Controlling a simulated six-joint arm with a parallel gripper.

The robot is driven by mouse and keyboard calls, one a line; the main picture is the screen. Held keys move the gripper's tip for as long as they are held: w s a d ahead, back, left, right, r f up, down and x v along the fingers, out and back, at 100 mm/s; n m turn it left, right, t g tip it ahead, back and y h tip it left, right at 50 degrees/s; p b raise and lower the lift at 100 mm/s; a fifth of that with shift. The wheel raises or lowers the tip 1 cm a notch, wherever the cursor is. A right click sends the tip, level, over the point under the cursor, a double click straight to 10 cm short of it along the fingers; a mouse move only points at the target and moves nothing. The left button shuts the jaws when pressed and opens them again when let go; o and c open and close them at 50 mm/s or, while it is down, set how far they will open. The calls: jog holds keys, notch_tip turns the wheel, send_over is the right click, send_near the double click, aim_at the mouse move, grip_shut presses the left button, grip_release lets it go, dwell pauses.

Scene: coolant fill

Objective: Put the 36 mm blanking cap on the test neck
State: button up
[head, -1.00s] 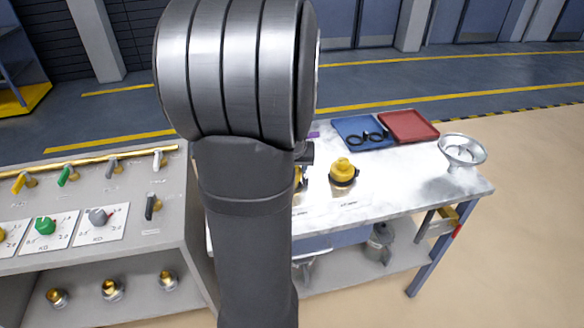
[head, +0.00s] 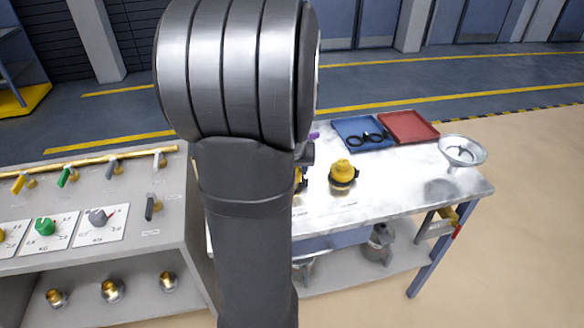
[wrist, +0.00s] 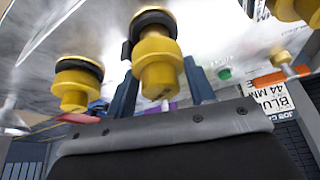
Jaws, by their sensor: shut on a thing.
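In the wrist view the two fingers of my gripper (wrist: 162,88) are on either side of a yellow cap with a black ring (wrist: 157,62), shut on it. I cannot read its size. A second yellow cap-like piece with a dark band (wrist: 78,82) is to its left, apart from the fingers. More yellow pieces (wrist: 295,8) show at the upper right edge. In the head view a yellow piece with a dark base (head: 343,172) stands on the bench. Another yellow bit shows beside my arm, which hides my fingers and the held cap. I cannot identify the test neck.
The metal bench (head: 400,185) carries a blue tray (head: 350,124) with black rings, a red tray (head: 408,126) and a metal funnel (head: 462,150). A grey panel (head: 130,185) with valves and knobs stands at left. The bench's right front is clear.

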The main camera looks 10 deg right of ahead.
jog(key=shift+f, duration=0.6)
jog(key=o, duration=1)
jog(key=shift+o, duration=0.2)
jog(key=shift+s, duration=0.1)
jog(key=v, duration=1.7)
jog(key=shift+r, duration=0.2)
jog(key=x, duration=1.7)
jog(key=shift+f, duration=0.25)
